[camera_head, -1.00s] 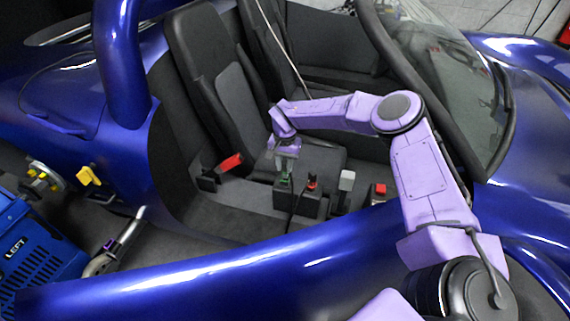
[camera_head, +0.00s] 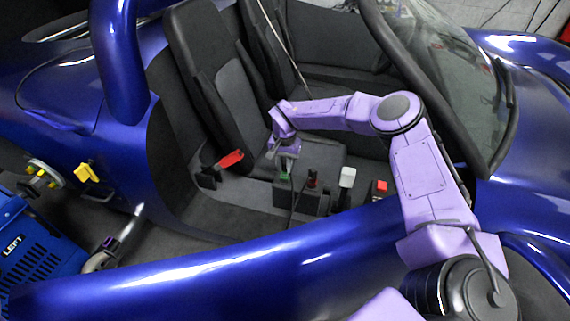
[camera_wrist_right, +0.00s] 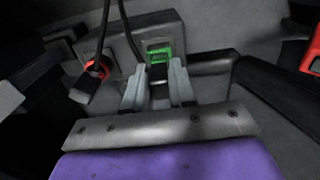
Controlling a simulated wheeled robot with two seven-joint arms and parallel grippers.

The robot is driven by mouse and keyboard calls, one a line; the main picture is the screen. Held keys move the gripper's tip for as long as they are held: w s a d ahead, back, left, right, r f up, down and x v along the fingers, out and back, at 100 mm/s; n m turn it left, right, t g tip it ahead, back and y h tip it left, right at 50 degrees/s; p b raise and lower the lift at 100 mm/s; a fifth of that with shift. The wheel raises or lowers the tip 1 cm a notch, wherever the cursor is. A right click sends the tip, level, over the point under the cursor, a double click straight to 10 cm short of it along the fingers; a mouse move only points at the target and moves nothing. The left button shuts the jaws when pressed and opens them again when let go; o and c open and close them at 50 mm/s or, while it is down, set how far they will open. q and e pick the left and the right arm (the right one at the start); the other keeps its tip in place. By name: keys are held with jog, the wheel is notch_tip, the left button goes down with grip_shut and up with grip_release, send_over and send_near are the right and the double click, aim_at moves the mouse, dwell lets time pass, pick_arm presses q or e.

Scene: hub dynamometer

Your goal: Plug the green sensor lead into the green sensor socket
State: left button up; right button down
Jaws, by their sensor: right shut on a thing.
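My right gripper (camera_head: 286,163) points down at the console box (camera_head: 318,204) beside the seat. In the right wrist view its two grey fingers (camera_wrist_right: 159,76) are shut on a small dark plug body (camera_wrist_right: 159,74), which I take as the green sensor lead's plug. Green (camera_wrist_right: 160,52) shows just beyond the fingertips at the box; it also shows in the head view (camera_head: 285,177). I cannot tell which green belongs to the plug and which to the socket, nor whether the plug is seated. A black cable (camera_wrist_right: 131,38) runs close by. My left gripper is out of view.
A red-ringed connector (camera_wrist_right: 97,68) with a cable is beside the green one. A grey-topped lever (camera_head: 347,178), a red button (camera_head: 381,186) and a red seat buckle (camera_head: 230,160) are near. The blue car sill (camera_head: 250,257) and the seat (camera_head: 215,90) border the space.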

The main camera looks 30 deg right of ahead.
aim_at(285, 162)
jog(key=shift+f, duration=0.5)
jog(key=c, duration=0.8)
grip_release()
jog(key=shift+c, duration=0.2)
jog(key=shift+r, duration=0.1)
notch_tip(285, 162, up, 10)
jog(key=shift+r+p, duration=0.25)
jog(key=shift+p, duration=0.35)
